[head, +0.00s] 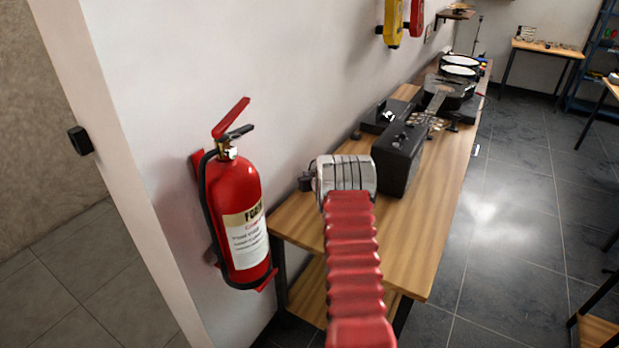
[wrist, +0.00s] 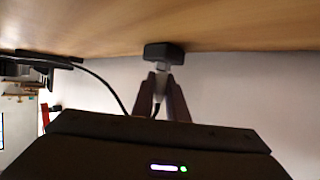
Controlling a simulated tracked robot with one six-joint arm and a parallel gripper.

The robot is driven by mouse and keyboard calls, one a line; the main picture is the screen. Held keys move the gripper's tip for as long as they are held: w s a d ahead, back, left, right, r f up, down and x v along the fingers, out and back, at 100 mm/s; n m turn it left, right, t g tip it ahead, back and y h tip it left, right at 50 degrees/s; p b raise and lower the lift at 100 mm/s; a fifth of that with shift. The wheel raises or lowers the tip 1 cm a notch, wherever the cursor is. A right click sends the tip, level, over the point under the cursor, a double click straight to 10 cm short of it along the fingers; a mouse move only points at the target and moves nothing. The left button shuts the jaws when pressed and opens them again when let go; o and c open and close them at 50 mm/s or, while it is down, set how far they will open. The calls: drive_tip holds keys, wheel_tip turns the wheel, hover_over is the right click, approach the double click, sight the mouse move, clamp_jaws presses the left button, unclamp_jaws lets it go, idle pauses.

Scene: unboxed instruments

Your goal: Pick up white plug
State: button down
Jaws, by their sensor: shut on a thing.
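In the wrist view, my gripper (wrist: 161,78) is shut with its two grey fingers on the small white plug (wrist: 161,86). A pale end of the plug shows at the fingertips, against a small black block (wrist: 165,52) at the wooden table surface. I cannot tell whether the plug sits in the block or only touches it. A thin black cable (wrist: 103,82) curves from the left to the plug between the fingers. In the head view, my red arm and silver wrist reach over the near end of the table, and the plug cannot be made out.
The wooden table (head: 425,235) stands along the wall. On it are a black case (head: 399,160), another black box (head: 384,117), a dark guitar (head: 448,92) and drums (head: 460,66). A red fire extinguisher (head: 236,210) hangs on the wall left of my arm. The floor at right is open.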

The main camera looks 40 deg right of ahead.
drive_tip(key=shift+r, duration=0.8)
wheel_tip(320, 180, up, 2)
drive_tip(key=shift+r, duration=0.2)
drive_tip(key=s+a, duration=0.2)
drive_tip(key=s, duration=0.3)
drive_tip(key=s+a, duration=0.3)
drive_tip(key=s, duration=0.3)
drive_tip(key=s+a, duration=0.2)
drive_tip(key=s, duration=0.3)
drive_tip(key=shift+s+a+f, duration=0.15)
drive_tip(key=shift+a+f, duration=0.05)
drive_tip(key=shift+a, duration=0.1)
